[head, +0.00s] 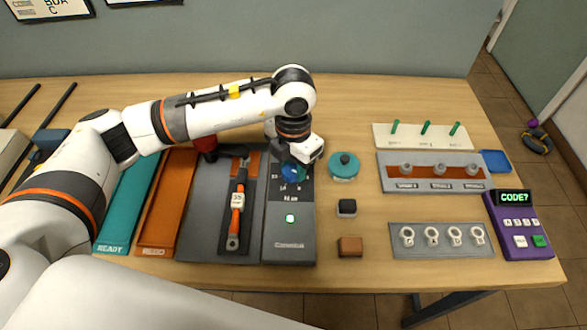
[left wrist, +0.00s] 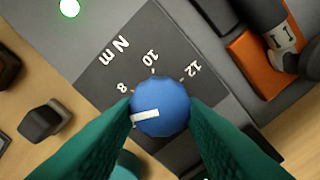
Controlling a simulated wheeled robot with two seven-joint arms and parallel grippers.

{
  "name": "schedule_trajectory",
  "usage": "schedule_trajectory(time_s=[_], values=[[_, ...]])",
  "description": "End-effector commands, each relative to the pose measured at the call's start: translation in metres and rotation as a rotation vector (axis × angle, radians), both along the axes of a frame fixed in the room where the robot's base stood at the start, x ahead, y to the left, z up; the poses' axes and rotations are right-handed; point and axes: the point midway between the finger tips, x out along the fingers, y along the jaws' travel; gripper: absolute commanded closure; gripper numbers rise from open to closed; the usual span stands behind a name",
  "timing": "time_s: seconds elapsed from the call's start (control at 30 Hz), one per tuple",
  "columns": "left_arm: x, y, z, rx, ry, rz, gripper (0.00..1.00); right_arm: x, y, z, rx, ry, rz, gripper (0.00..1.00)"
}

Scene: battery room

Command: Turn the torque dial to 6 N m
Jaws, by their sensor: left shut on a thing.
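The blue torque dial (head: 292,173) sits at the upper part of a dark grey panel (head: 289,238); it also shows in the left wrist view (left wrist: 161,106). My left gripper (head: 291,163) comes down over it. In the left wrist view its green fingertips (left wrist: 162,112) are shut on the dial's two sides. The dial's white pointer line points left, a little below the 8 mark. The marks 8, 10 and 12 and the letters N m show around the dial. The scale below 8 is hidden behind a finger. My right gripper is not in view.
A torque wrench (head: 237,205) lies in a tray left of the panel. A green lamp (head: 290,218) is lit on the panel. A teal round object (head: 344,166), a black block (head: 347,208) and a brown block (head: 350,247) stand to the right. A purple keypad (head: 518,225) reads "CODE?".

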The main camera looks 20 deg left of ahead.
Motion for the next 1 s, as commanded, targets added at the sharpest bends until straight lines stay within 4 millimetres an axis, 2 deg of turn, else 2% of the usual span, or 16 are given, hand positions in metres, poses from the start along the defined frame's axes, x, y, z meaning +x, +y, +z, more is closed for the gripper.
schedule_trajectory(time_s=[0.1, 0.5, 1.0], values=[[0.002, 0.001, -0.001, -0.002, -0.006, 0.107, 0.86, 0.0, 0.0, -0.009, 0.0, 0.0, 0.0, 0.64], [0.002, 0.002, 0.001, -0.001, -0.006, 0.397, 0.86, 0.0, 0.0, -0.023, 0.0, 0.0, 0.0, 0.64], [0.002, 0.003, 0.003, -0.003, -0.007, 0.512, 0.86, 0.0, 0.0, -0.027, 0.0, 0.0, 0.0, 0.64]])
